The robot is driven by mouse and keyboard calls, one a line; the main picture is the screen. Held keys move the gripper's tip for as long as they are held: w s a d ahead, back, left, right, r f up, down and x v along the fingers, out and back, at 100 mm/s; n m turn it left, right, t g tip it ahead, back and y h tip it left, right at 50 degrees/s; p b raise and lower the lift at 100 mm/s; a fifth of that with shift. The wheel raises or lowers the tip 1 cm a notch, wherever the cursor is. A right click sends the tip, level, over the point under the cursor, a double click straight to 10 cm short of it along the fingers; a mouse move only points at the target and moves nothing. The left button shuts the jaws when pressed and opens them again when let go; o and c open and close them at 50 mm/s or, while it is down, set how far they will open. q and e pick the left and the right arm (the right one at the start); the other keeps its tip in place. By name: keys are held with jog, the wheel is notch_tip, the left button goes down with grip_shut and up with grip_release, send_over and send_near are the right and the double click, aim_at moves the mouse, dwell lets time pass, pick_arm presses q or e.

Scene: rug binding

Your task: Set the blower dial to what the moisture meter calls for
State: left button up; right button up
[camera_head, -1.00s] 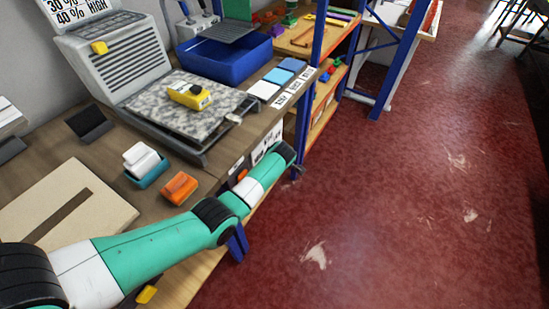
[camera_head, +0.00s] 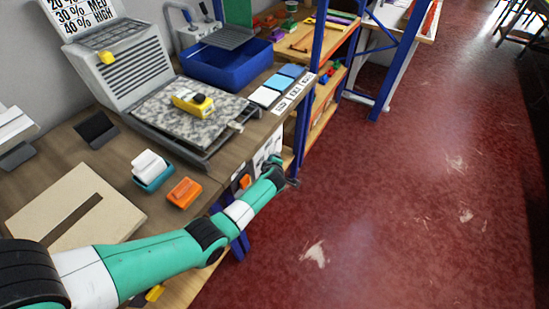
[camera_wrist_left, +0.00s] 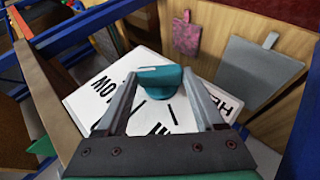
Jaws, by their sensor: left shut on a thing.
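The moisture meter (camera_head: 193,104), a yellow block with a dark round part, lies on a speckled rug piece; its reading is too small to make out. A chart (camera_head: 85,14) behind shows 30% MED and 40% HIGH; its top is cut off. In the left wrist view a teal dial knob (camera_wrist_left: 160,84) sits on a white plate (camera_wrist_left: 95,98) with partly hidden lettering, upside down at left. My left gripper (camera_wrist_left: 160,92) is shut on the knob, one finger at each side. My right gripper is not in view.
An orange block (camera_head: 185,192) and a teal-and-white block (camera_head: 151,170) lie on the bench. A blue bin (camera_head: 228,66) stands behind. Blue posts and shelves are beyond my wrist. Two hanging tags (camera_wrist_left: 260,72) are near the plate. The red floor is open at right.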

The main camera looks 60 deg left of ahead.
pick_arm(q)
jog(key=shift+s+f+t, duration=0.1)
jog(key=shift+t, duration=0.2)
jog(key=shift+d+f+t+y+b, duration=0.1)
jog(key=shift+f+t+y+b, duration=0.2)
jog(key=shift+t+y, duration=0.25)
jog(key=shift+s+n+t+y+b, duration=0.15)
jog(key=shift+n+t+y+b, duration=0.25)
jog(key=shift+t+y+b, duration=0.25)
jog(key=o, duration=1.4)
jog(key=shift+r, duration=0.1)
